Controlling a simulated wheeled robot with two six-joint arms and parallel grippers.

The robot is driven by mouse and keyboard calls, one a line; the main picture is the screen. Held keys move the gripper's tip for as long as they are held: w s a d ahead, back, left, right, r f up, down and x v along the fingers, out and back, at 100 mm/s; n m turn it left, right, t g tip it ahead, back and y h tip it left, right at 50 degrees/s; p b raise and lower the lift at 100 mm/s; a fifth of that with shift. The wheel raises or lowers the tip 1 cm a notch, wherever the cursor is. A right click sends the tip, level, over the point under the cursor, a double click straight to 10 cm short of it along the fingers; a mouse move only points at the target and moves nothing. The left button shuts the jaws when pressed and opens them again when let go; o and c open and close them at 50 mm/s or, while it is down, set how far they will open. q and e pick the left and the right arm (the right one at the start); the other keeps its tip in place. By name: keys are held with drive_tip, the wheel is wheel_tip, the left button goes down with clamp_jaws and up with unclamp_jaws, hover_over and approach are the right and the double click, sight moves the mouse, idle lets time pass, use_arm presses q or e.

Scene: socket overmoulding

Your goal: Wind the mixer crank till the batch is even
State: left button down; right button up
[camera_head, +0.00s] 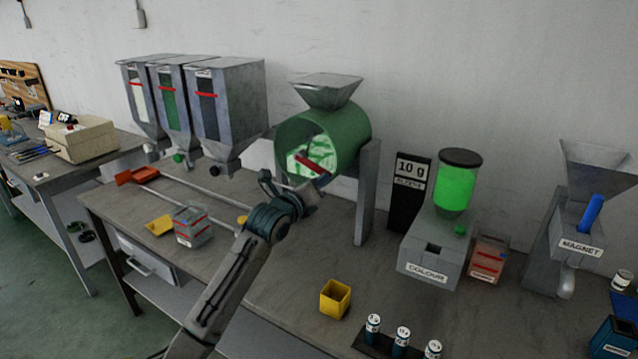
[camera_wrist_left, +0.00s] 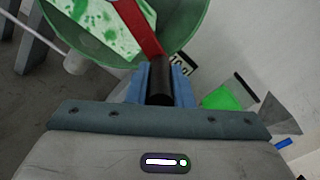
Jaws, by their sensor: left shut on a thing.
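The mixer is a green drum (camera_head: 350,122) under a grey hopper (camera_head: 326,90), on grey uprights. Its front window shows a batch (camera_head: 318,148) in patchy green and white; the patches also show in the left wrist view (camera_wrist_left: 95,22). A red crank arm (camera_head: 308,166) crosses the drum front and ends in a dark handle (camera_wrist_left: 160,88). My left gripper (camera_wrist_left: 160,78) is shut on the crank handle, with a blue finger on each side. In the head view my left gripper (camera_head: 306,192) is at the drum's lower front, partly hiding the crank end. My right gripper is out of view.
Three grey hoppers (camera_head: 232,100) stand left of the mixer. A 10 g sign (camera_head: 408,190) and the colour unit (camera_head: 430,250) stand right of it. A yellow cup (camera_head: 335,298) and several small bottles (camera_head: 402,338) are near the bench front. A clear box (camera_head: 192,227) sits left of my arm.

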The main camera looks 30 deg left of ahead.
use_arm(q)
drive_tip(key=shift+w+a+f, duration=0.1)
drive_tip(key=shift+a+f, duration=0.15)
drive_tip(key=shift+f, duration=0.2)
idle(0.3)
drive_tip(key=c, duration=1.5)
unclamp_jaws()
drive_tip(key=shift+c, duration=0.2)
drive_tip(key=shift+o, duration=1.2)
drive_tip(key=shift+w+a+f, duration=0.15)
drive_tip(key=shift+s+b, duration=0.2)
drive_tip(key=shift+b, duration=0.15)
drive_tip(key=s+b, duration=0.2)
drive_tip(key=s, duration=0.8)
drive_tip(key=shift+s+a+f+b, duration=0.15)
drive_tip(key=shift+a+b, duration=0.15)
drive_tip(key=shift+b, duration=0.1)
